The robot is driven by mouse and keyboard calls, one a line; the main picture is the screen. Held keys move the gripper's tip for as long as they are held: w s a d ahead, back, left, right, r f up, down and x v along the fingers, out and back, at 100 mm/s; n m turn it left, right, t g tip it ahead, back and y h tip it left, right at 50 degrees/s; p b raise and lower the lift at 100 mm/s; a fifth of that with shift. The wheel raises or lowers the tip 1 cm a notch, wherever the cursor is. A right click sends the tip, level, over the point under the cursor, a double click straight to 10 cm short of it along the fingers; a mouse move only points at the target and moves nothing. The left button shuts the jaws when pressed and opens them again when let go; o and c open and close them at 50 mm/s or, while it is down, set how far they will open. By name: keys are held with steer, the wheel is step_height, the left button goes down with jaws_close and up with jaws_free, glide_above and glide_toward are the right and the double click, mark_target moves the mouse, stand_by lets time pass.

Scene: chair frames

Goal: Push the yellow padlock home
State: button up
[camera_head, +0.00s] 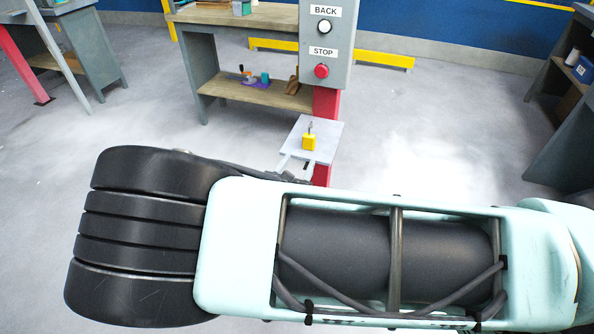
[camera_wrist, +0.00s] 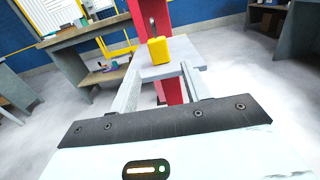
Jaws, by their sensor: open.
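The yellow padlock (camera_head: 309,143) sits at a light grey plate (camera_head: 327,130) in front of the red post, with its thin shackle upward. In the wrist view the padlock (camera_wrist: 160,50) shows upright at the plate (camera_wrist: 172,70), just beyond and between my finger ends. My gripper (camera_head: 296,166) is open and empty, its two pale fingers (camera_wrist: 162,66) spread on either side of the plate's near part. I cannot tell whether a finger touches the plate. The shackle's seat is too small to make out.
The red post (camera_head: 326,103) carries a grey box (camera_head: 340,45) with BACK and STOP buttons above the plate. A workbench (camera_head: 240,90) with items on its shelf stands behind, left. Another bench (camera_head: 570,100) is at the right. Open floor lies either side of the post.

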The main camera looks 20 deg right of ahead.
mark_target(307, 143)
steer(key=b+x, duration=0.3)
steer(key=x, duration=0.4)
steer(key=shift+w+d+f, duration=0.15)
steer(key=shift+w+d, duration=0.05)
steer(key=shift+w, duration=0.2)
steer(key=c, duration=0.3)
jaws_close()
steer(key=shift+r, duration=0.25)
